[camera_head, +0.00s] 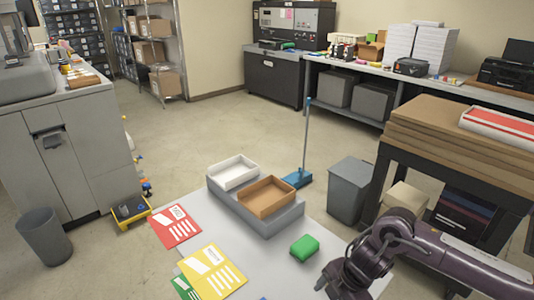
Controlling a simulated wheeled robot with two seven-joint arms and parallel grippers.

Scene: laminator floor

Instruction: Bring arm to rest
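My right arm comes in from the right edge, and its dark gripper (332,284) hangs low over the right side of the light grey table (262,255). The fingertips are small and dark, and I cannot tell whether they are open or shut. I see nothing clearly held in it. My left arm and gripper are not in view.
On the table, a white tray (221,180) and a brown tray (283,204) sit on a grey block. A green block (305,246), a red sheet (174,227) and a yellow sheet (212,272) lie nearby. A dark-framed bench (391,158) with brown boards stands right.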

